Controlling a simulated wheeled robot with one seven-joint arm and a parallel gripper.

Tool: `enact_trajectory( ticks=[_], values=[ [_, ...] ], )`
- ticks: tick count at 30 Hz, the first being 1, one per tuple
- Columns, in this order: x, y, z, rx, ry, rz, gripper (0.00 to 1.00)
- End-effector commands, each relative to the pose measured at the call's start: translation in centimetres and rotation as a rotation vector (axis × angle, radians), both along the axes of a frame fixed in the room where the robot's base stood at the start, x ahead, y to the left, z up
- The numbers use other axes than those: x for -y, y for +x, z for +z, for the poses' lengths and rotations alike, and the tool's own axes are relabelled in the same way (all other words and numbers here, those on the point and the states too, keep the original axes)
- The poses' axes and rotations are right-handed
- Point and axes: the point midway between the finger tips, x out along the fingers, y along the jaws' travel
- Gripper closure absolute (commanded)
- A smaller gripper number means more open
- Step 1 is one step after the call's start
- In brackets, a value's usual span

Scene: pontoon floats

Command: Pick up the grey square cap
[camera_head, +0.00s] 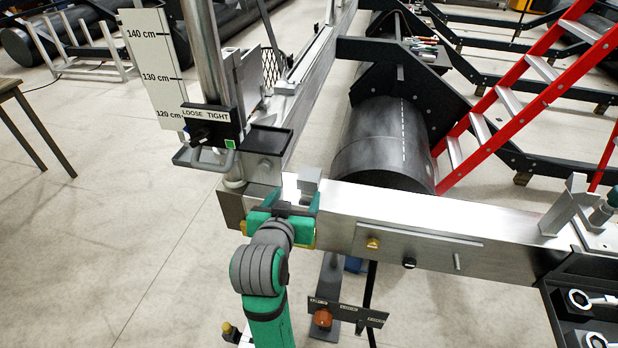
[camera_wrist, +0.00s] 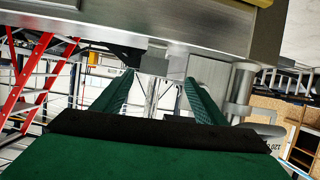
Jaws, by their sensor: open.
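A small grey block, which looks like the grey square cap (camera_head: 309,181), stands on top of the silver cross beam (camera_head: 400,215) near its left end. My gripper (camera_head: 291,197) is open at the beam's near side, just in front of the block and a little to its left. The block appears apart from the fingers, and its lower part is partly hidden by them. In the wrist view, which is upside down, my gripper's two green fingers (camera_wrist: 160,88) are spread with nothing held. A small grey piece beyond them, against the beam, may be the cap (camera_wrist: 177,67).
A post with a height scale (camera_head: 152,60) and a LOOSE/TIGHT box (camera_head: 210,125) rises left of my gripper. A black pontoon float (camera_head: 380,145) lies behind the beam. A red ladder (camera_head: 520,95) stands at right. A signed stand (camera_head: 347,312) is below the beam.

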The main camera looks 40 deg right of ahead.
Motion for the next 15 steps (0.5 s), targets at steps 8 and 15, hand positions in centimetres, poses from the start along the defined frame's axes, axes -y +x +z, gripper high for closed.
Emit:
enact_trajectory(
  ticks=[8,15],
  values=[
    [1.7,-0.2,2.6,0.017,0.042,-0.061,0.34],
    [4.1,1.8,1.2,0.015,0.043,-0.063,0.34]
  ],
)
